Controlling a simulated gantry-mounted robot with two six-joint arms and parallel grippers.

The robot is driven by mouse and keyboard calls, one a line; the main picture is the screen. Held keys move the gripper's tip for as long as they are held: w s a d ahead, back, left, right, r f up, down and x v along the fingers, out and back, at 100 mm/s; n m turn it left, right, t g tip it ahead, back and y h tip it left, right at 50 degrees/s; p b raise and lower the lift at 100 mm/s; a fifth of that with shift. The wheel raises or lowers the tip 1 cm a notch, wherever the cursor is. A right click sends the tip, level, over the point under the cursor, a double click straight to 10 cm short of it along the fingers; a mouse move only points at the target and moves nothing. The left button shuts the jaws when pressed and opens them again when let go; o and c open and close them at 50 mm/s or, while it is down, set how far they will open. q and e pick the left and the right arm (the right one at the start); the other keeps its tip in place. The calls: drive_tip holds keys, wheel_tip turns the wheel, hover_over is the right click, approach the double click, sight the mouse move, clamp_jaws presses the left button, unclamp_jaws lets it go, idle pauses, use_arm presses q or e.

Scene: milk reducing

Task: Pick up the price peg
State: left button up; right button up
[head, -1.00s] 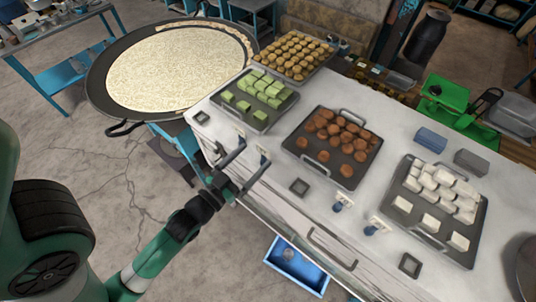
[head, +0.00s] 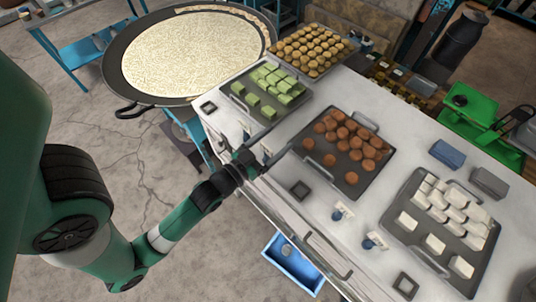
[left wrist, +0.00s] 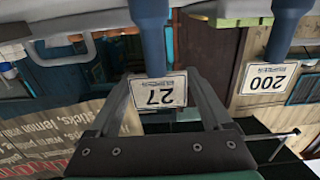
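In the left wrist view, a price peg with a blue post (left wrist: 150,38) and a white card reading 27 (left wrist: 158,92) appears upside down between my left gripper's two grey fingers. The fingers stand apart on either side of the card; I cannot tell whether they touch the peg. In the head view, my left gripper (head: 262,160) is at the table's front edge, beside the pegs in front of the green-block tray, and partly covers them. A second peg with a card reading 200 (left wrist: 266,79) stands to the right in the wrist view. My right gripper is out of view.
The white table (head: 315,180) carries trays of green blocks (head: 268,90), brown balls (head: 345,148) and white blocks (head: 440,222). More blue pegs (head: 368,242) line its front edge. A large round pan (head: 190,55) stands at the left. A blue bin (head: 292,265) sits below.

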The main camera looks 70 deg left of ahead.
use_arm(q)
clamp_jaws()
drive_tip(key=shift+r, duration=0.1)
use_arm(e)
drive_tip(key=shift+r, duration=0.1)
